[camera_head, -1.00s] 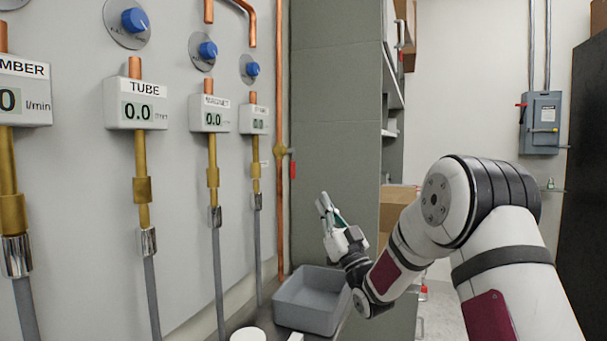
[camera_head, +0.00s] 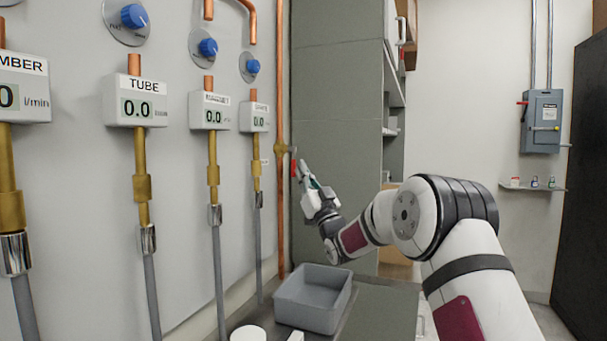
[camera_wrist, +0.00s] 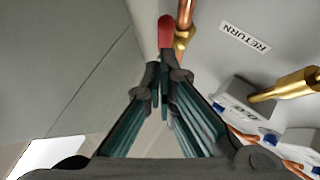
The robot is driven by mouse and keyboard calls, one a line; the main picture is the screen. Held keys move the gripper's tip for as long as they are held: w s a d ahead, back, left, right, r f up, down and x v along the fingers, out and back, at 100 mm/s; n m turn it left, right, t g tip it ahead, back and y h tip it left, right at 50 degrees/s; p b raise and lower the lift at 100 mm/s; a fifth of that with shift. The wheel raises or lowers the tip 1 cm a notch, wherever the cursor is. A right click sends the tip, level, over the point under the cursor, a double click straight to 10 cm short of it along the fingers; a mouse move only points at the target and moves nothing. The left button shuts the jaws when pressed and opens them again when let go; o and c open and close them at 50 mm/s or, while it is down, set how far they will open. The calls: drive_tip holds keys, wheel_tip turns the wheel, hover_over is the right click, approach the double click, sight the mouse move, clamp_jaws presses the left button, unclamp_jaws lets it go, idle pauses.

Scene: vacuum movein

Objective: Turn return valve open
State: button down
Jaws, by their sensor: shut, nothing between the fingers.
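The return valve (camera_head: 281,149) is a brass fitting on the tall copper pipe. Its red handle (camera_head: 294,164) hangs downward beside the pipe in the head view. In the wrist view the red handle (camera_wrist: 166,31) shows just beyond my fingertips, next to the brass body (camera_wrist: 183,36) and a label reading RETURN (camera_wrist: 245,37). My gripper (camera_head: 304,167) is shut and empty, with its tips close to the red handle. In the wrist view the gripper (camera_wrist: 162,72) overlaps the handle's near end, and I cannot tell whether they touch.
Several flow meters with blue knobs, such as the TUBE meter (camera_head: 136,102), line the wall at left. A grey bin (camera_head: 313,297) sits on the bench below. A tall grey cabinet (camera_head: 335,120) stands right behind the valve.

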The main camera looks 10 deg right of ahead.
drive_tip(key=shift+w+f+y+b, duration=0.1)
drive_tip(key=shift+w+y+b, duration=0.15)
drive_tip(key=shift+b, duration=0.2)
drive_tip(key=n+y+b, duration=0.1)
drive_tip(key=b, duration=0.1)
drive_tip(key=shift+w+n+b, duration=0.3)
drive_tip(key=shift+w+b, duration=0.05)
drive_tip(key=shift+b, duration=0.05)
drive_tip(key=shift+y, duration=0.25)
